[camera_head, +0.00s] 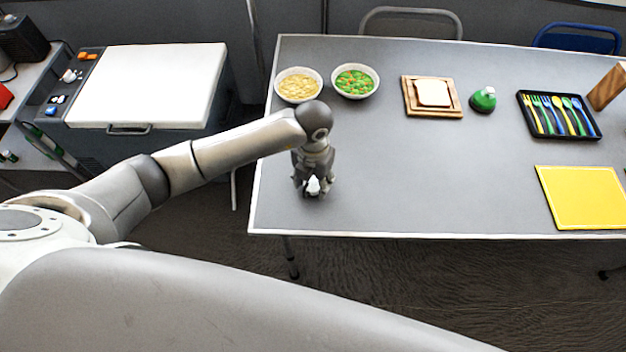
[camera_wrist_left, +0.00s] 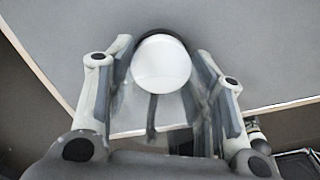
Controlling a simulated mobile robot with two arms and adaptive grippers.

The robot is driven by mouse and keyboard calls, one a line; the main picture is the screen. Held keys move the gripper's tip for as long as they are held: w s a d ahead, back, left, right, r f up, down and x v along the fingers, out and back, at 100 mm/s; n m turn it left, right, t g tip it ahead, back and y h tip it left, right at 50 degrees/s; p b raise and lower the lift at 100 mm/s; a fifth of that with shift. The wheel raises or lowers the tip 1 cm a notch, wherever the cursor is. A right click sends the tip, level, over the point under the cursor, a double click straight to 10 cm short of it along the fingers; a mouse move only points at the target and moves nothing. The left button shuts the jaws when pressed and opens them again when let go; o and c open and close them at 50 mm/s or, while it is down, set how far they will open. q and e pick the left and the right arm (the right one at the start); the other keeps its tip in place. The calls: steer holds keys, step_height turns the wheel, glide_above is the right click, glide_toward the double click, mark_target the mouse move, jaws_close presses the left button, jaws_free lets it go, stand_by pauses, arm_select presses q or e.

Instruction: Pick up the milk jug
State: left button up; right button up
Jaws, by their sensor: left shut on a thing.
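The milk jug shows in the left wrist view as a round white top (camera_wrist_left: 161,64) between my two fingers. In the head view only a small white part (camera_head: 313,185) of it shows, and my gripper hides the rest. My left gripper (camera_head: 313,188) points down over the near left part of the grey table and is shut on the jug. It also shows in the left wrist view (camera_wrist_left: 163,80), with a finger on each side of the white top. I cannot tell whether the jug touches the table. My right gripper is not in view.
Two bowls of food (camera_head: 298,85) (camera_head: 355,81) stand behind my left gripper. A bread board (camera_head: 433,96), a green bottle (camera_head: 482,99), a cutlery tray (camera_head: 558,115) and a yellow mat (camera_head: 581,197) lie to the right. The table's middle is clear.

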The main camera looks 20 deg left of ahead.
arm_select(q)
steer(key=c, duration=0.4)
steer(key=shift+o, duration=0.2)
steer(key=shift+r, duration=0.25)
steer(key=shift+w+r+b, duration=0.1)
steer(key=shift+r+b, duration=0.4)
steer(key=shift+r, duration=0.7)
steer(key=s+d+r+b, duration=0.1)
steer(key=s+d+r, duration=0.8)
steer(key=s+r, duration=0.1)
steer(key=shift+s, duration=0.45)
steer(key=shift+r, duration=0.1)
